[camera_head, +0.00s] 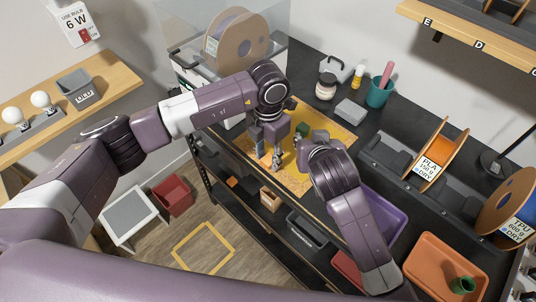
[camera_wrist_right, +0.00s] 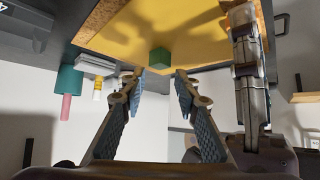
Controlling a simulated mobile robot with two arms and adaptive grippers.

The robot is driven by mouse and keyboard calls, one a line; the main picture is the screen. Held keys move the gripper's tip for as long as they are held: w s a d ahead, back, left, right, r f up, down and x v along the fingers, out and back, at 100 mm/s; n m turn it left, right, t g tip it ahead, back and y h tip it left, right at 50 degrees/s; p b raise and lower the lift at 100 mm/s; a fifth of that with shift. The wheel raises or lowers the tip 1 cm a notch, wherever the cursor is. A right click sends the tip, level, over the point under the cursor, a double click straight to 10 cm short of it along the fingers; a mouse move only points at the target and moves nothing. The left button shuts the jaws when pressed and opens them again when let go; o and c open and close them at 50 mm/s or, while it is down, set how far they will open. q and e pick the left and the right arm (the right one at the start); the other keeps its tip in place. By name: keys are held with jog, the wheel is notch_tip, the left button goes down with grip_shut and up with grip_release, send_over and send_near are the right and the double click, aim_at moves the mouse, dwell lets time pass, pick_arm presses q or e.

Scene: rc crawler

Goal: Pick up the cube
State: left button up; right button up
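A small green cube (camera_head: 302,129) rests on the yellow mat (camera_head: 319,178) on the dark workbench, partly hidden by my right gripper in the head view. In the right wrist view the cube (camera_wrist_right: 159,57) appears just beyond and between the fingertips. My right gripper (camera_wrist_right: 159,72) is open and empty, its two fingers spread wider than the cube, with no contact visible. My left gripper (camera_head: 268,160) points down over the mat to the left of the cube, apart from it. It also shows at the right of the right wrist view (camera_wrist_right: 247,60); its finger opening is unclear.
A purple tray (camera_head: 384,217) and an orange tray (camera_head: 446,266) lie on the bench to the right. Behind the mat are a grey block (camera_head: 350,111), a teal cup (camera_head: 379,93) and a jar (camera_head: 326,86). A large spool (camera_head: 236,38) stands behind the left arm.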

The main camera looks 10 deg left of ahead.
aim_at(304, 127)
pick_arm(q)
grip_shut()
pick_arm(e)
jog(key=o, duration=0.5)
jog(key=shift+d+f, duration=0.15)
jog(key=shift+f, duration=0.1)
jog(key=shift+d+f+n+y, duration=0.15)
jog(key=shift+f+n+y, duration=0.15)
jog(key=shift+n+y, duration=0.1)
pick_arm(q)
jog(key=shift+d, duration=0.1)
pick_arm(e)
jog(key=d+n+y, duration=0.2)
jog(key=s+d+n+t+y, duration=0.1)
jog(key=shift+d+f+y, duration=0.25)
jog(key=shift+f+y, duration=0.1)
jog(key=shift+y, duration=0.05)
jog(key=shift+s+d+r+n+y, duration=0.2)
jog(key=shift+d+r+n+y, duration=0.1)
jog(key=shift+d+r+y, duration=0.1)
jog(key=shift+w+a, duration=0.15)
jog(key=x, duration=1.1)
jog(key=shift+w+a, duration=0.1)
jog(key=shift+w, duration=0.25)
